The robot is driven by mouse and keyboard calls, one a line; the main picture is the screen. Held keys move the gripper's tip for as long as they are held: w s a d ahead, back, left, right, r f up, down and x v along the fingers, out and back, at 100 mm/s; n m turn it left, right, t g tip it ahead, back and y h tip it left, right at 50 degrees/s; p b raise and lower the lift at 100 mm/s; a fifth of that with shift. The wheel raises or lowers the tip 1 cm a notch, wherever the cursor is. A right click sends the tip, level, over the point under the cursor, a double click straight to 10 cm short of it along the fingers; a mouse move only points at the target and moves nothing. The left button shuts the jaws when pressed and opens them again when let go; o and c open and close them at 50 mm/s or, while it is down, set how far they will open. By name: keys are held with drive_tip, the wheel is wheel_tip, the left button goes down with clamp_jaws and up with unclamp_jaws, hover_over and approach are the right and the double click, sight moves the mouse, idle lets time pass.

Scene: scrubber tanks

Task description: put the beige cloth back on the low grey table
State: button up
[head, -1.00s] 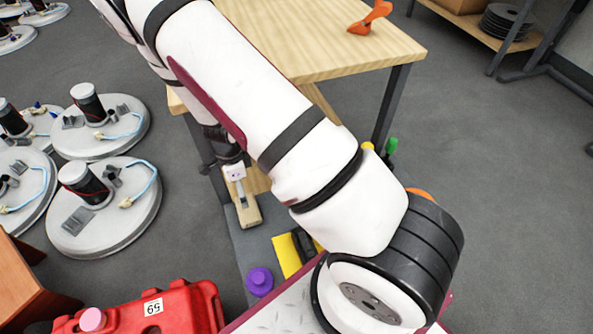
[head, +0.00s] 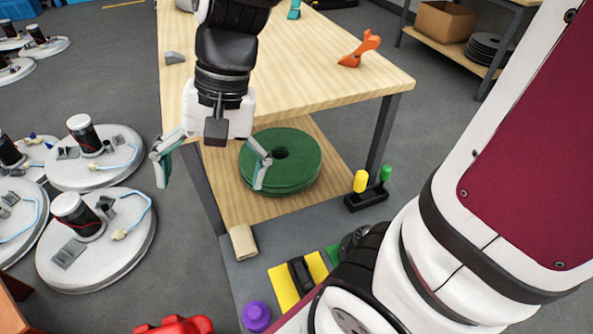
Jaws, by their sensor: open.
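The beige cloth (head: 243,242), a small folded or rolled piece, lies at the back left corner of the low grey table (head: 262,262), close to its left edge. Nothing holds it. My gripper (head: 211,176) is in the upper left of the head view, its two fingers spread wide and empty. It hangs in front of the wooden table, above and behind the cloth in the picture, apart from it. Part of the low grey table is hidden by my arm.
A yellow piece with a black block (head: 284,285), a purple knob (head: 257,316) and a black holder (head: 366,196) with yellow and green pieces are on the grey table. Green discs (head: 281,160) lie on the wooden table's (head: 290,75) lower shelf. Scrubber discs (head: 97,240) stand at left.

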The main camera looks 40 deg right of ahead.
drive_tip(key=s+d+r+n+h, duration=0.2)
drive_tip(key=s+d+n, duration=0.1)
drive_tip(key=s, duration=0.5)
drive_tip(key=s+d+r+n+h, duration=0.1)
drive_tip(key=s+d+r+n, duration=0.1)
drive_tip(key=s, duration=0.6)
drive_tip(key=shift+s+d+n+h, duration=0.15)
drive_tip(key=shift+d+n+h, duration=0.25)
drive_tip(key=shift+d+n, duration=0.35)
drive_tip(key=shift+d+r, duration=0.1)
